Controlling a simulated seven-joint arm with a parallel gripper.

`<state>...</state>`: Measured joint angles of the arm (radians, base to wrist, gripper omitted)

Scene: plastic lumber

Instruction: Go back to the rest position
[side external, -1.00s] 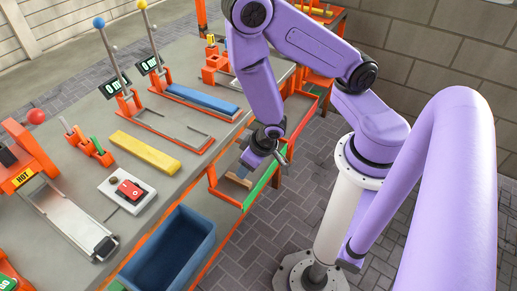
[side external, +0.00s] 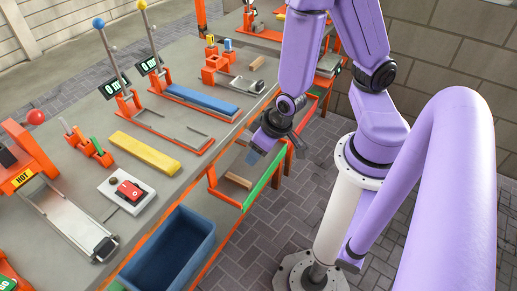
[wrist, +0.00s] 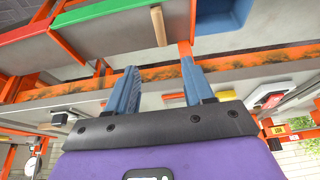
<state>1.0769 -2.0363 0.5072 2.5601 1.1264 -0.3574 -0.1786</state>
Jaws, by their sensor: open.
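My gripper (side external: 253,157) is open and empty, above the orange-framed side tray (side external: 224,197) with a green edge. A small tan wooden block (side external: 238,181) lies in that tray, apart from the fingers and a little below them. In the wrist view, my gripper's two blue fingers (wrist: 161,82) are spread with nothing between them. The wooden block (wrist: 158,26) shows beyond the fingertips in the wrist view, clear of both.
A blue bin (side external: 165,250) stands at the table's near edge. The grey table (side external: 85,190) carries a yellow plank (side external: 145,152), a blue plank (side external: 202,99), a red switch (side external: 130,190) and a metal chute (side external: 68,222). Another wooden block (side external: 257,64) lies at the far end.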

